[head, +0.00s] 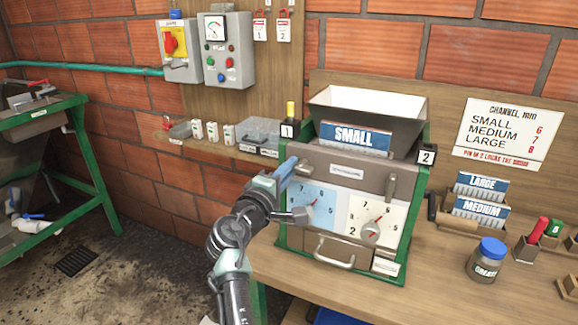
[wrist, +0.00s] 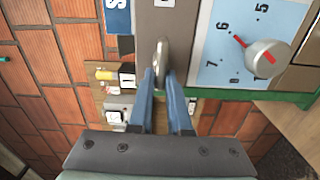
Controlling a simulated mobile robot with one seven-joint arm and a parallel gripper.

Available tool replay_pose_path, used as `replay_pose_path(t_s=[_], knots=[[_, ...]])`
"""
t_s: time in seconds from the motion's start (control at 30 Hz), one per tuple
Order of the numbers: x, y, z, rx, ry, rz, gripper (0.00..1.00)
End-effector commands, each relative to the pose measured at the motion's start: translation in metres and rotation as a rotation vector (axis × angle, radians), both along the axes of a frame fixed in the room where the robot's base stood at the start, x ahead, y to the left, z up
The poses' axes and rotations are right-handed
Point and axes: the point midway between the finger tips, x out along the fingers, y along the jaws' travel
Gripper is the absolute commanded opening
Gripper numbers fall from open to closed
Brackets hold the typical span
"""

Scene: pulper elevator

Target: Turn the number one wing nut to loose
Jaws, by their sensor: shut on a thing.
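The number one wing nut (wrist: 161,56) is a grey metal piece on the pulper's front plate, seen nearly edge-on in the wrist view. It also shows small at the upper left of the pulper front in the head view (head: 304,168). My gripper (wrist: 161,77) has its two blue fingers shut on the wing nut's near end. In the head view my gripper (head: 288,170) reaches the pulper's left side and partly covers that corner. The black "1" label (head: 289,130) is just above. The other wing nut (head: 390,186) hangs upright at the right.
A blue dial with a grey knob (wrist: 267,58) lies close right of my gripper in the wrist view. A white dial (head: 378,222) and a front handle (head: 334,255) are on the pulper. The SMALL card (head: 355,137) stands at the hopper. A grease jar (head: 487,260) stands right.

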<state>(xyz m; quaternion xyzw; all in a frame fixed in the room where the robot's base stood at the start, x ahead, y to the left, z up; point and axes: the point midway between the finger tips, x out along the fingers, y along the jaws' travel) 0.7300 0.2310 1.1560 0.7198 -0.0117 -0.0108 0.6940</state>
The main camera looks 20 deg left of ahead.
Motion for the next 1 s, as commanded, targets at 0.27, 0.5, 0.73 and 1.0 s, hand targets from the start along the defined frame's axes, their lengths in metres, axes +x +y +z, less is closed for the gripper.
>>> replay_pose_path(t_s=[0.27,0.5,0.73,1.0], knots=[[0.0006,-0.0046,-0.007,-0.04,0.014,-0.012,0.0],[0.0007,-0.0048,-0.0069,-0.04,0.014,-0.012,0.0],[0.0008,-0.0047,-0.0058,-0.038,0.012,-0.011,0.4],[0.0004,-0.0023,-0.0027,-0.038,0.005,-0.006,0.46]])
